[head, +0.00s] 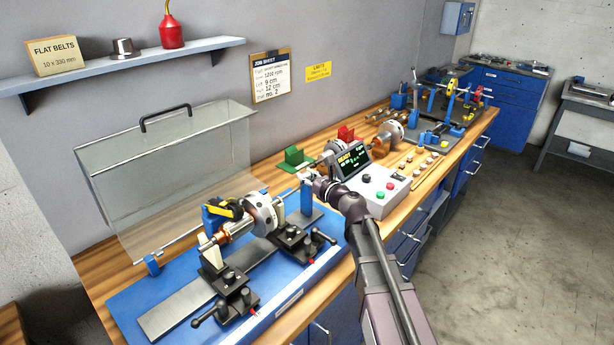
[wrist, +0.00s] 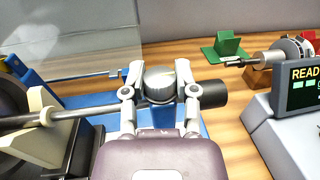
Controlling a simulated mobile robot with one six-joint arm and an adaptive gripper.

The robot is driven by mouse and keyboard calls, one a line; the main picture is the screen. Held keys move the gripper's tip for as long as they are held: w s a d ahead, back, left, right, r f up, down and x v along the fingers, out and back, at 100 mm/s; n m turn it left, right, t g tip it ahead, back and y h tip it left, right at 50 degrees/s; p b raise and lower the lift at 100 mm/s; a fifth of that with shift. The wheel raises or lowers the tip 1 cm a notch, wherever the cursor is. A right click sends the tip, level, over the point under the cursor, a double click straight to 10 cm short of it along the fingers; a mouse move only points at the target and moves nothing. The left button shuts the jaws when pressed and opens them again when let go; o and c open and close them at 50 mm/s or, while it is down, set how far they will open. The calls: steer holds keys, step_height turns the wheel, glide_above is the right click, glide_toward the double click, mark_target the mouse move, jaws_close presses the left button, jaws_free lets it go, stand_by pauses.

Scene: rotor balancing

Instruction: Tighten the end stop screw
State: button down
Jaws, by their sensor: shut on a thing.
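The end stop screw shows in the wrist view as a round grey knob (wrist: 159,82) with a small yellowish mark on top. My gripper (wrist: 160,92) is shut on it, with one finger at each side. A black cylinder (wrist: 213,93) sticks out to the right behind the right finger. A steel shaft (wrist: 62,115) comes in from the left, towards the knob. In the head view my gripper (head: 320,187) is at the right end of the balancing machine, beside a blue post (head: 306,198). The knob cannot be made out there.
The rotor (head: 237,230) lies across the stands on the blue bed (head: 130,300). A clear hinged guard (head: 170,175) stands behind it. The control box (head: 375,185), its screen reading READY, is close on the right. A green block (head: 294,160) sits behind.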

steer(key=shift+m+t+h, duration=0.4)
steer(key=shift+h, duration=0.1)
steer(key=shift+c, duration=1.9)
jaws_free()
steer(key=v, duration=1.2)
